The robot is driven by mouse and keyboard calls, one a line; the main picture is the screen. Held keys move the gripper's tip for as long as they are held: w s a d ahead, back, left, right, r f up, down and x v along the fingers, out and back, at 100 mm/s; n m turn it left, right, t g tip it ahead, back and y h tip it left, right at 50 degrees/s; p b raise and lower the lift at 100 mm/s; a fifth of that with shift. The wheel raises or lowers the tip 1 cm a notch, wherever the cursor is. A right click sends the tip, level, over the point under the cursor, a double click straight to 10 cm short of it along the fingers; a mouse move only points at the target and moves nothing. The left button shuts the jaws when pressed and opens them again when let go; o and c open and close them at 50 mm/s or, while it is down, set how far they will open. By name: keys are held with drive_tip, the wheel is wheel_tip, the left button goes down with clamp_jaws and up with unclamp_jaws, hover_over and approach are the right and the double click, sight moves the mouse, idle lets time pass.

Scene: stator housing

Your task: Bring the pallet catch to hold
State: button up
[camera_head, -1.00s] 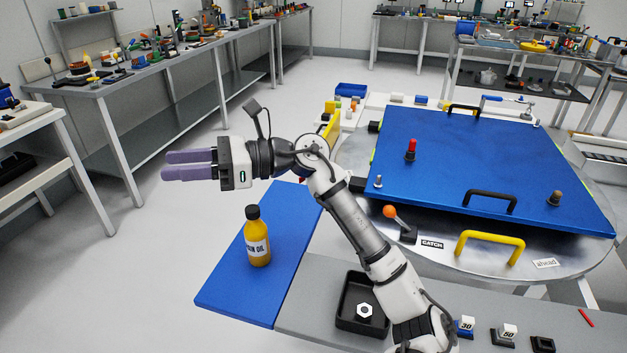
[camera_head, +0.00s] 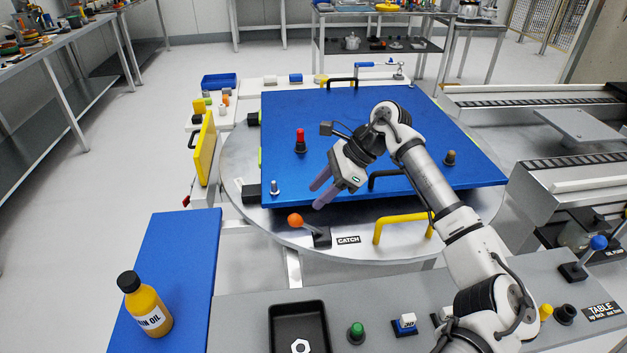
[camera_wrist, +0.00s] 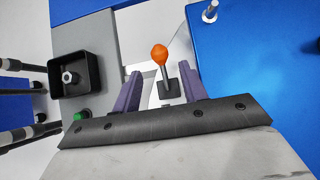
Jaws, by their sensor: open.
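The pallet catch is a lever with an orange ball knob (camera_head: 295,220) on a dark base (camera_head: 322,238), beside a label reading CATCH (camera_head: 348,240). In the head view its lever leans to the left. My gripper (camera_head: 318,194) is open and empty, above and slightly right of the knob, pointing down and to the left. In the wrist view the orange knob (camera_wrist: 159,52) shows beyond and between my two purple fingers (camera_wrist: 166,88), apart from them. The blue pallet (camera_head: 400,130) lies on the round metal table (camera_head: 240,160).
A yellow handle (camera_head: 402,220) stands right of the catch, and a black handle (camera_head: 385,178) is on the pallet. A red-topped post (camera_head: 300,138) and a bolt (camera_head: 275,187) stand up from the pallet. An oil bottle (camera_head: 145,305) and a black tray (camera_head: 299,325) are in front.

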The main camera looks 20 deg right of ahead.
sight(296, 215)
drive_tip(key=shift+x, duration=4.05)
drive_tip(key=shift+a+f, duration=0.1)
drive_tip(key=shift+a+f+b, duration=0.2)
drive_tip(key=shift+f+b, duration=0.05)
drive_tip(key=shift+b, duration=0.6)
